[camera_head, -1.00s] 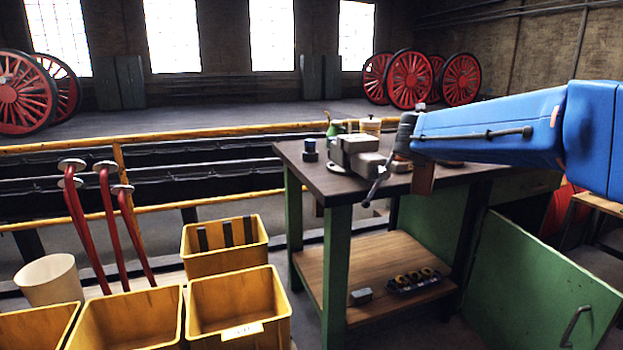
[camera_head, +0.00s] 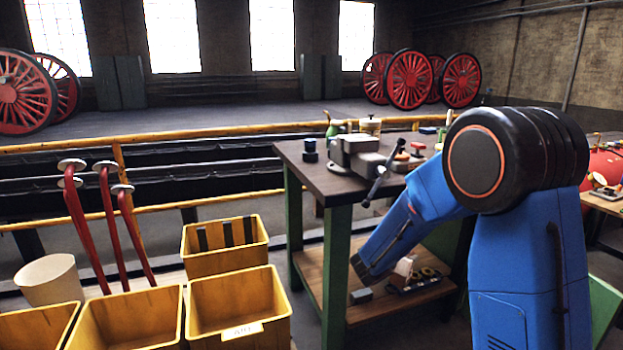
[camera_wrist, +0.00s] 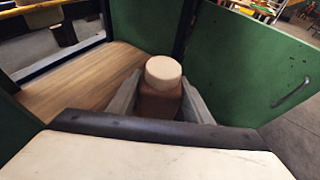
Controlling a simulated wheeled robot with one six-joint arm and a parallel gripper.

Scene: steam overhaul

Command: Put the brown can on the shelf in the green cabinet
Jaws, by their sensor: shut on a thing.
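A brown can (camera_wrist: 160,103) with a cream top is between the two grey fingers of my gripper (camera_wrist: 161,82), which is shut on it. The can's lower part is hidden by the gripper body. In the head view, my arm reaches down in front of the bench's lower wooden shelf (camera_head: 312,272); a small pale shape shows beside it, but I cannot tell whether it is the can. The green cabinet is at the bench's right; its open door (camera_wrist: 262,70) with a handle is right of the can in the wrist view. I cannot see the cabinet's inside clearly.
The bench top (camera_head: 325,183) holds a vise (camera_head: 358,155) and several small items. A grey block (camera_head: 361,296) lies on the lower wooden shelf. Yellow bins (camera_head: 238,305) stand to the left. A green bench leg (camera_head: 337,275) is close to my arm.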

